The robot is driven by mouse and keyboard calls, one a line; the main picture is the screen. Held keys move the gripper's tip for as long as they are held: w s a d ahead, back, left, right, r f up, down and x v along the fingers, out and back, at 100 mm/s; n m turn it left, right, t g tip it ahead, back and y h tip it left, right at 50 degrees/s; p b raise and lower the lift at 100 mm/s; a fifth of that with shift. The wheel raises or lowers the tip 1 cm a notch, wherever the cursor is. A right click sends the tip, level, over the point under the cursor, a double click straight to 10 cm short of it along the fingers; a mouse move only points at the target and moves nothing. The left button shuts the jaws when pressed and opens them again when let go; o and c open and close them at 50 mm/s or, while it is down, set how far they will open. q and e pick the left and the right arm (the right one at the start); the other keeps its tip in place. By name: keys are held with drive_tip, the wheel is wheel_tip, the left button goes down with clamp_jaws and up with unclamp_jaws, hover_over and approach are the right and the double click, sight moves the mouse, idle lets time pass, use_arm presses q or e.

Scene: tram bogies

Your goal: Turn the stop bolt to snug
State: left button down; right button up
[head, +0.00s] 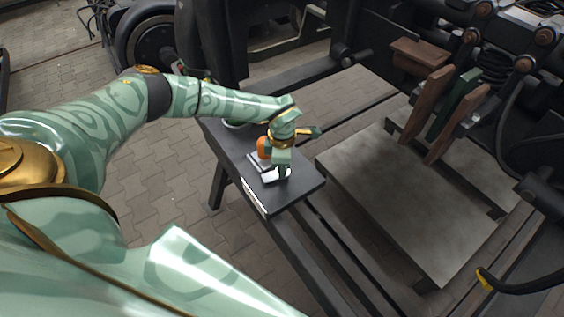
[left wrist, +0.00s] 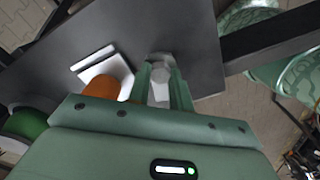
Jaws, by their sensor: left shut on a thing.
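My left gripper (head: 283,170) reaches down over the end of a dark narrow bench (head: 307,184). The gripper is shut on this bolt. The bolt's lower part is hidden by the fingers, and its seating cannot be judged. A pale metal piece shows at the fingertips in the head view. My right gripper is not in view.
Beside the gripper on the bench are an orange cylinder (left wrist: 103,86), light grey metal plates (left wrist: 102,65) and a green round thing (left wrist: 28,122). A broad grey platform (head: 400,190) and black bogie frames with brown blocks (head: 428,105) lie to the right. Paved floor shows at left.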

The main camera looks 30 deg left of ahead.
use_arm(q)
drive_tip(key=m+p, duration=0.1)
drive_tip(key=m, duration=0.4)
drive_tip(key=shift+w+r+m, duration=0.1)
drive_tip(key=shift+m, duration=0.2)
drive_tip(key=m, duration=0.5)
drive_tip(key=shift+m, duration=0.3)
drive_tip(key=c, duration=1.3)
unclamp_jaws()
drive_tip(key=shift+o, duration=0.2)
wheel_tip(320, 180, up, 16)
drive_tip(key=p, duration=0.2)
drive_tip(key=shift+p, duration=0.35)
